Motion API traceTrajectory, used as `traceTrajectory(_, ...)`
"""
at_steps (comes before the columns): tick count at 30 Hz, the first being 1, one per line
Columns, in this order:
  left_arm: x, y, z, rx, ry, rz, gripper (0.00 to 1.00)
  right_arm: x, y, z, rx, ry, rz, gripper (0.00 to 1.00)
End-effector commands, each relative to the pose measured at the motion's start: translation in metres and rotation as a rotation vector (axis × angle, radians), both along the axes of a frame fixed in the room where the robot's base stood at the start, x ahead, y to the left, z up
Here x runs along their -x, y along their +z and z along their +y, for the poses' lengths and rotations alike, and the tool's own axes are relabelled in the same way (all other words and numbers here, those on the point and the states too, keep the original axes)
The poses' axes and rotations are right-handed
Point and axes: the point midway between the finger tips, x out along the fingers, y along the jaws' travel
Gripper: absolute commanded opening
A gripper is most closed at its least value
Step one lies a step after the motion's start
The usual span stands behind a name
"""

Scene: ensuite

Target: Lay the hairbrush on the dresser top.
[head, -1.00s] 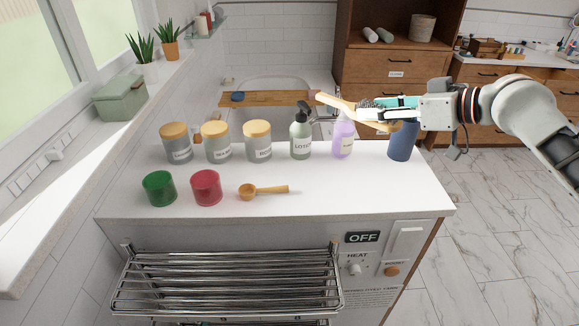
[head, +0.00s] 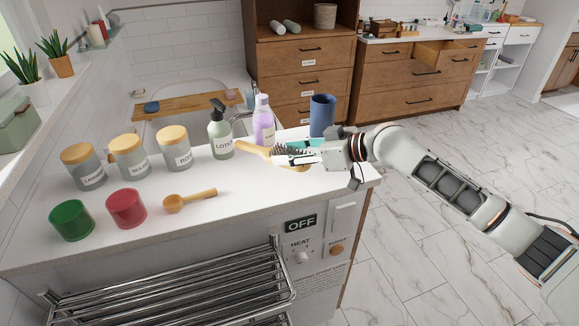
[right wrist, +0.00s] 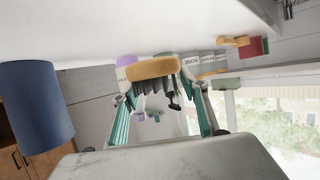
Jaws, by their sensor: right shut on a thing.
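The hairbrush (head: 256,148) has a pale wooden body and dark bristles. My right gripper (head: 292,153) is shut on it, near the right end of the white counter, in front of the purple bottle. The right wrist view shows the hairbrush (right wrist: 152,68) between the two teal-lined fingers. The gap between brush and counter is hard to judge. A wooden dresser (head: 398,78) with a light top stands across the room at the back right, one upper drawer pulled out. Its top (head: 385,34) carries several small items, with some bare surface at the front. My left gripper is not in view.
The counter (head: 235,192) holds lidded jars, a green lotion bottle (head: 220,135), a purple bottle (head: 263,122), a blue cup (head: 322,115), two coloured cups and a wooden scoop (head: 190,200). The open drawer (head: 447,52) juts out. Marble floor (head: 430,135) before the dresser is clear.

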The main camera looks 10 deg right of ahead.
Motion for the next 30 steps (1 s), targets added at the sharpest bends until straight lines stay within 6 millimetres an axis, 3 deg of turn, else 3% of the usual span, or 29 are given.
traceTrajectory(9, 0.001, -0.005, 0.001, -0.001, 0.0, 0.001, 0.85, 0.0, -0.04, 0.0, -0.002, -0.001, 0.005, 0.22)
traceTrajectory(21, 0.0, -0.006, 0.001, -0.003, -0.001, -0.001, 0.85, 0.0, -0.045, 0.0, 0.001, 0.0, 0.001, 0.22)
traceTrajectory(22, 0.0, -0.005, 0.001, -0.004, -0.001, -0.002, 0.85, 0.0, -0.046, 0.0, 0.001, 0.0, 0.001, 0.46)
traceTrajectory(24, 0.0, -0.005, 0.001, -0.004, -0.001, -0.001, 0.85, 0.0, -0.045, 0.0, 0.001, 0.0, 0.001, 0.61)
traceTrajectory(30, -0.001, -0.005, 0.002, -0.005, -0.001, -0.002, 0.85, 0.0, -0.045, 0.0, 0.001, 0.0, 0.001, 0.61)
